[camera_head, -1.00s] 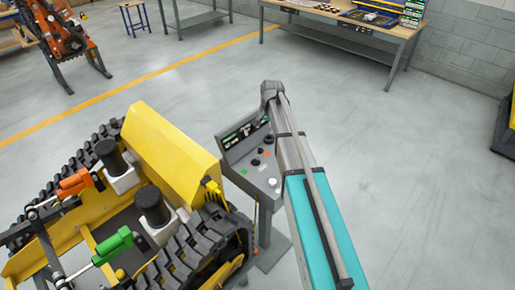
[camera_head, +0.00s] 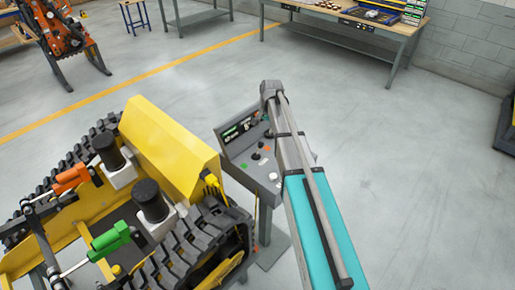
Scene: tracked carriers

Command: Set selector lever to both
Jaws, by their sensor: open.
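A grey control console (camera_head: 233,157) stands on a post right of the yellow tracked carrier (camera_head: 165,140). Its panel carries a dark display with green marks, a black lever-like control (camera_head: 256,156), a green button (camera_head: 243,166) and a pale knob (camera_head: 273,177). Which control is the selector lever, and its setting, are too small to tell. My grey and teal arm crosses in front of the console's right side and hides part of it. My gripper is not clearly seen; it seems hidden behind the arm.
The carrier has black tracks (camera_head: 205,245), an orange cylinder (camera_head: 72,178) and a green cylinder (camera_head: 110,240), close to the console's left. A workbench (camera_head: 345,35) stands at the back. An orange machine (camera_head: 62,35) stands far left. The floor right of my arm is clear.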

